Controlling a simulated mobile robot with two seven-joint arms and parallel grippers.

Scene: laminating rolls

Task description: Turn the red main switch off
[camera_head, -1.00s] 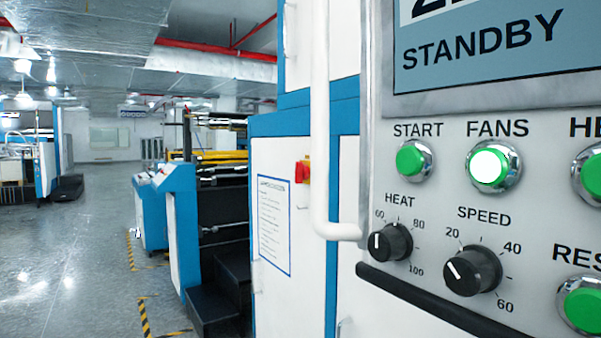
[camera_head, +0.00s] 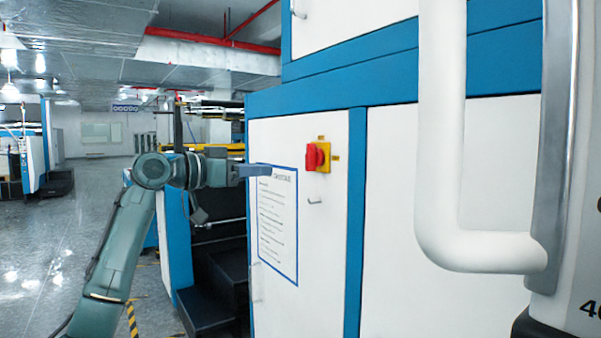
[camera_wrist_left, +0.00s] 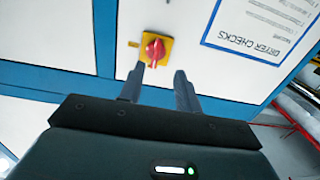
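The red main switch (camera_head: 316,157) is a red knob on a yellow plate, mounted on a white cabinet door with blue trim. My left gripper (camera_head: 262,170) is raised in front of the cabinet, to the left of the switch and apart from it in the head view. In the left wrist view the switch (camera_wrist_left: 154,50) lies just beyond the fingertips of my left gripper (camera_wrist_left: 160,70). The two fingers are apart with nothing between them. The knob's ridge looks roughly upright in the wrist view. My right gripper is not in view.
A notice sheet (camera_head: 278,222) is on the door below left of the switch, with a small door handle (camera_head: 315,202) under the switch. A thick white pipe (camera_head: 441,130) and a control panel edge (camera_head: 555,150) stand at the right. Open floor (camera_head: 40,250) lies at the left.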

